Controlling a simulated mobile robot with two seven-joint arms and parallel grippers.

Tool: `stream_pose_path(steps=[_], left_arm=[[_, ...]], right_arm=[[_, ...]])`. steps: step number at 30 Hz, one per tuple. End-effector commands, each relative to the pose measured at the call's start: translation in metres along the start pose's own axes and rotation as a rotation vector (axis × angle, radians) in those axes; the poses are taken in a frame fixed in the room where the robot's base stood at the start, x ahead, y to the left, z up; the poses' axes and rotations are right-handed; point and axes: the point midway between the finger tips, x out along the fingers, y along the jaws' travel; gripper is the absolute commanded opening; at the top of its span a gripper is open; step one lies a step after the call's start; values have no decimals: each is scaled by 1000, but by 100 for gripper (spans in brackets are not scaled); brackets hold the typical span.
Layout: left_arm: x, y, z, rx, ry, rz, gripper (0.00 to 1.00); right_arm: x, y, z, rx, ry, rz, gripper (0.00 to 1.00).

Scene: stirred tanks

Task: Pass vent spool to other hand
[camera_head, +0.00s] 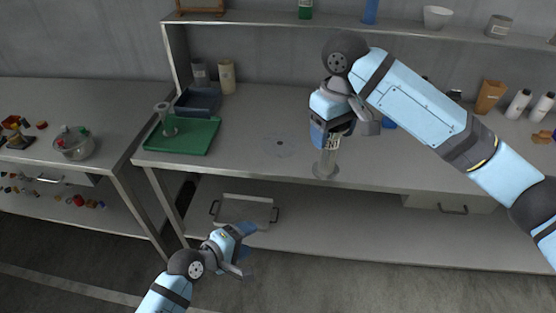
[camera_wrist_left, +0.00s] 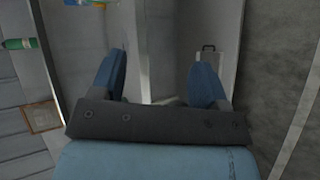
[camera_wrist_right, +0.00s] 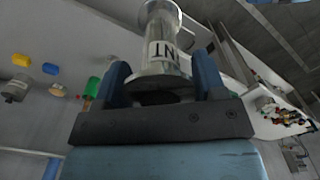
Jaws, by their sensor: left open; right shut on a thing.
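The vent spool (camera_head: 325,162) is a grey metal cylinder with flanged ends and a white label with dark letters. My right gripper (camera_head: 336,128) is shut on its upper part and holds it upright near the table's front edge. I cannot tell whether its lower flange touches the table. In the right wrist view the spool (camera_wrist_right: 161,42) sits between the fingers, with part of the label showing. My left gripper (camera_head: 245,252) is open and empty, low in front of the table, apart from the spool. Its two fingers also show spread in the left wrist view (camera_wrist_left: 158,82).
A green tray (camera_head: 200,137) on the table's left holds another grey flanged piece (camera_head: 166,122). A dark blue bin (camera_head: 196,102) stands behind it. A metal pot (camera_head: 73,143) is on the left counter. Bottles (camera_head: 518,104) stand at the right. The table's middle is mostly clear.

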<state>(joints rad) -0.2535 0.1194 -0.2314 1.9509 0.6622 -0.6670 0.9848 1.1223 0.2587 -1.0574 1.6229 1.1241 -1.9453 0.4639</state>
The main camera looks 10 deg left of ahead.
Motion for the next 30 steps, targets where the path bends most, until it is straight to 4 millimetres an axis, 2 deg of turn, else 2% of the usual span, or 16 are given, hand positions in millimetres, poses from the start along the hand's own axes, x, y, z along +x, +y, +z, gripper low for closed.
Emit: stream_pose_path(steps=[1,6,9,12,15,18,23,30], left_arm=[[7,24,-1,-128,-47,30,68],[21,98,5,-600,-264,66,68],[22,140,10,-840,-406,46,68],[18,175,16,-1028,-533,2,68],[14,202,22,-1162,-631,-48,68],[9,218,25,-1245,-694,-91,68],[10,229,30,-1296,-733,-120,68],[38,241,50,-1299,-736,-121,68]], right_arm=[[0,0,0,0,1,0,35],[0,0,0,0,1,0,35],[0,0,0,0,1,0,35],[0,0,0,0,1,0,35],[0,0,0,0,1,0,35],[0,0,0,0,1,0,35],[0,0,0,0,1,0,35],[0,0,0,0,1,0,35]])
